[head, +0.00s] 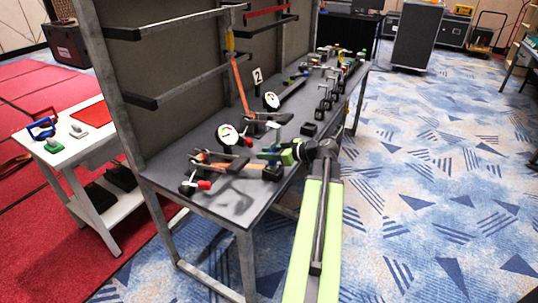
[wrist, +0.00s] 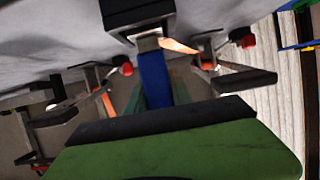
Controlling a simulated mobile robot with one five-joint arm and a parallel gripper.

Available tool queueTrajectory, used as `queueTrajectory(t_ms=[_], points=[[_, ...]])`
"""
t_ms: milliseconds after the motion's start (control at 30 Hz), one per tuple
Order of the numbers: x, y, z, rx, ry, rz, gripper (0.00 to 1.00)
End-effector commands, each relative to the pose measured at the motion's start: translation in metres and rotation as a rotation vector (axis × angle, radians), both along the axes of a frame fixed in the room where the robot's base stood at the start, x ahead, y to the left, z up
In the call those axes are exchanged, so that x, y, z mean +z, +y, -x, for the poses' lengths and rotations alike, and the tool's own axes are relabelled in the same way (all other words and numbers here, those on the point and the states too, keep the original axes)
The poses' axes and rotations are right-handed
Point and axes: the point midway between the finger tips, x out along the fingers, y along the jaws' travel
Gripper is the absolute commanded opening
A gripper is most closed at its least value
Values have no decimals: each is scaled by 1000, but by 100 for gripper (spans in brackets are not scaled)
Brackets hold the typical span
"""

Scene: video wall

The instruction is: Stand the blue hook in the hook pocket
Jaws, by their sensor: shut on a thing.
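My gripper (head: 286,154) is over the front part of the grey workbench, at the end of my arm. It also shows in the wrist view (wrist: 145,70), with a dark finger above and a green finger with a black pad below. It is shut on the blue hook (wrist: 155,80), which shows as a blue upright strip between the fingers. In the head view the hook is small and partly hidden by the gripper. I cannot tell which fixture is the hook pocket; a small black block (head: 309,129) stands on the bench just behind the gripper.
The grey workbench (head: 225,208) carries clamps with red tips (head: 204,185), white round dials (head: 228,134) and several small fixtures toward its far end. Metal uprights and rails rise along its left side. A white side table (head: 85,148) stands left. Blue carpet is open right.

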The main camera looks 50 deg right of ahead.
Motion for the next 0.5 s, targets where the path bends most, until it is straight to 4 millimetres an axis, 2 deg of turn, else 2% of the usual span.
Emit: queueTrajectory(t_ms=[100,133,267,500], points=[[-5,0,0,0,0,0,0],[-3,0,0,0,0,0,31],[-3,0,0,1,0,0,48],[-3,1,0,1,0,0,49]])
